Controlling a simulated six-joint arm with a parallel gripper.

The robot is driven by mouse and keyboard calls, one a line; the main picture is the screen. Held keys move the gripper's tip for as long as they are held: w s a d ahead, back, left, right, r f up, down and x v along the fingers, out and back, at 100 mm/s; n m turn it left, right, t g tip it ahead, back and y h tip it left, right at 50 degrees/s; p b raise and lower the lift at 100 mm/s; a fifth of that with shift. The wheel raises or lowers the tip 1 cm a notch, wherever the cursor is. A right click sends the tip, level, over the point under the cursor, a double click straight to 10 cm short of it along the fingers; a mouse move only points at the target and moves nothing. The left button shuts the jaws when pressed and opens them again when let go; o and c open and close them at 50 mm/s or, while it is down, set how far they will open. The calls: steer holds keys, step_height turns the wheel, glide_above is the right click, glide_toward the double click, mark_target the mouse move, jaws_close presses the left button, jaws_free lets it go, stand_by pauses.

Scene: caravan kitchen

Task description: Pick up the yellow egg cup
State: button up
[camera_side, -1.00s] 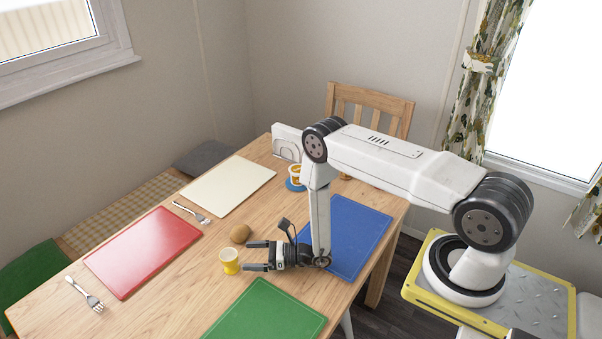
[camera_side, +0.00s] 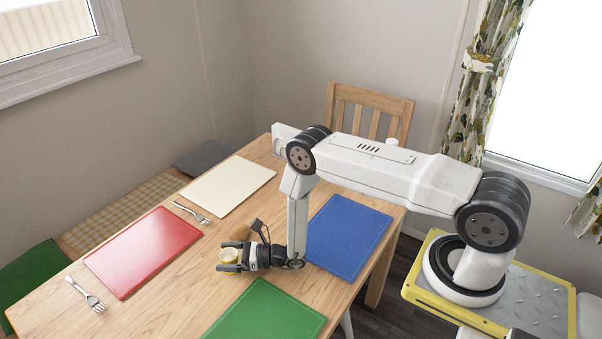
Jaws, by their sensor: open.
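The yellow egg cup (camera_side: 229,256) stands on the wooden table, left of the middle, with its pale rim showing and its lower part hidden by a finger. My gripper (camera_side: 229,259) is low over the table, pointing left. Its fingers are open and reach along both sides of the cup, so the cup is between them. I cannot tell whether either finger touches it.
A brown potato-like item (camera_side: 240,233) lies just behind the gripper. Red (camera_side: 145,250), cream (camera_side: 228,187), blue (camera_side: 348,236) and green (camera_side: 265,312) boards lie around. Forks (camera_side: 85,294) lie near the red board. Bare table is left of the gripper.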

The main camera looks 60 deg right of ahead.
stand_by(0.5)
steer(key=c, duration=1.2)
steer(key=shift+r, duration=0.1)
steer(key=shift+c, duration=0.2)
steer(key=shift+w+r, duration=0.1)
steer(key=shift+r, duration=0.55)
steer(key=s+d+r, duration=0.1)
steer(key=s+r, duration=1)
steer(key=s, duration=0.3)
steer(key=shift+d+r, duration=0.25)
steer(key=shift+d, duration=0.15)
